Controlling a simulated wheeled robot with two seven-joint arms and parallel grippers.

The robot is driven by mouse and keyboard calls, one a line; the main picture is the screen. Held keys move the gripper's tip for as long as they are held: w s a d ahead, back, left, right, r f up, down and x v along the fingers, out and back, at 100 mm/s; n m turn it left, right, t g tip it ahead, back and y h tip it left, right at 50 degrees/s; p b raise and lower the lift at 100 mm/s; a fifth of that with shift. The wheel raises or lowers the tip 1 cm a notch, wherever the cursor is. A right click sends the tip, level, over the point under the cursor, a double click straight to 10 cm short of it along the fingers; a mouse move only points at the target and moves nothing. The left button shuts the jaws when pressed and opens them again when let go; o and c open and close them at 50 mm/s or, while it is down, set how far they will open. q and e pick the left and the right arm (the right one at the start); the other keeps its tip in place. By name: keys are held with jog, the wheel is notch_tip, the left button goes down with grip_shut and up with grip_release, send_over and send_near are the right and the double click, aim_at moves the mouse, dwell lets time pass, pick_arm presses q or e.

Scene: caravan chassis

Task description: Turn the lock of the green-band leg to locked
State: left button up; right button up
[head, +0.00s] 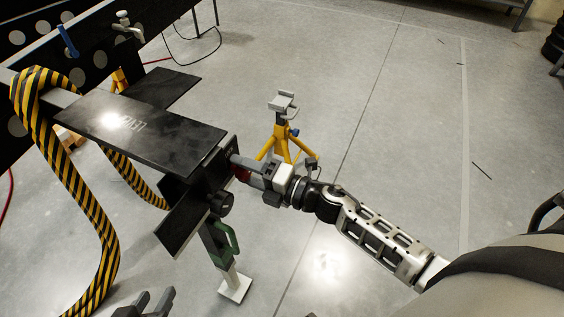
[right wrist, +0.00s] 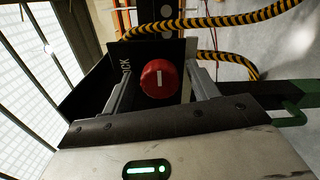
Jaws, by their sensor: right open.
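The green-band leg (head: 220,243) stands on a white foot plate below the black chassis end, with a dark round knob (head: 221,203) at its top. The lock is a red round knob with a white line; in the right wrist view the knob (right wrist: 158,79) sits on a black plate with partly visible lettering ending in "CK". The line runs up and down in that picture. My right gripper (right wrist: 161,72) is open, one finger on each side of the red knob; contact cannot be told. My left gripper (head: 152,300) is at the bottom edge of the head view, fingers apart and empty.
A black-topped plate (head: 140,128) lies over the chassis to the left. Yellow-black striped hoses (head: 70,190) hang beside it. A yellow jack stand (head: 282,130) stands behind my right gripper. The grey floor (head: 400,120) to the right is mostly clear.

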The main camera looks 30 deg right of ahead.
jog(key=v, duration=1.6)
